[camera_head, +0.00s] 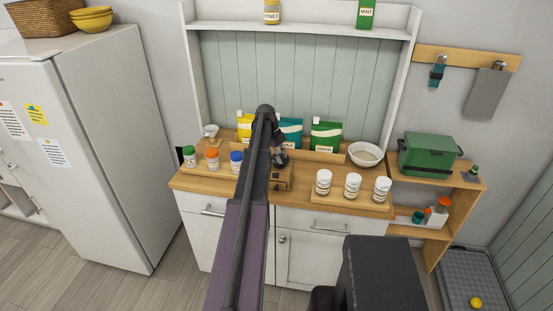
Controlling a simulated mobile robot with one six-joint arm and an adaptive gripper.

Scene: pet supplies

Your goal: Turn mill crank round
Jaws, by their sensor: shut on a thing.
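The mill, a small brown wooden box (284,181), stands on the wooden counter (221,180) and is partly hidden behind my arm. My gripper (280,158) is at the top of the mill, small and dark in the head view. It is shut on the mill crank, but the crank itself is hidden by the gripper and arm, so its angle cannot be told.
Jars with green, orange and blue lids (212,159) stand left of the mill; white jars (352,186) stand on a board to the right. Colored bags (326,135) and a white bowl (365,154) are behind. A green box (428,155) sits on the right shelf.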

